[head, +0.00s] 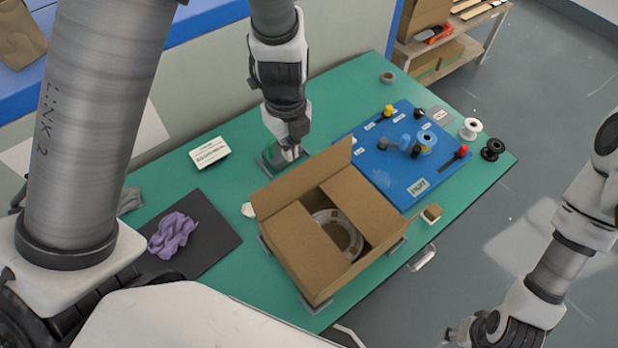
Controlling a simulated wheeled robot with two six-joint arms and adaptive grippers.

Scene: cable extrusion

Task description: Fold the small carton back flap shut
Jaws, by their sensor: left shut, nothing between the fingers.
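The small brown carton (292,258) sits on the green table, with a pale ring-shaped coil (342,230) showing through its top opening. Its back flap (301,178) stands raised along the far edge. The left and right flaps lie folded inward over the top, with a gap between them. My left gripper (291,153) is shut and empty, just behind the raised back flap; I cannot tell whether it touches it. My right gripper (456,335) hangs at the lower right, off the table and away from the carton; its fingers are too small to read.
A blue board (408,178) with knobs and a blue spool lies right of the carton. White (470,128) and black (492,149) spools stand at the table's right. A purple cloth (172,236) lies on a dark mat (222,238) to the left. A label card (209,152) lies behind.

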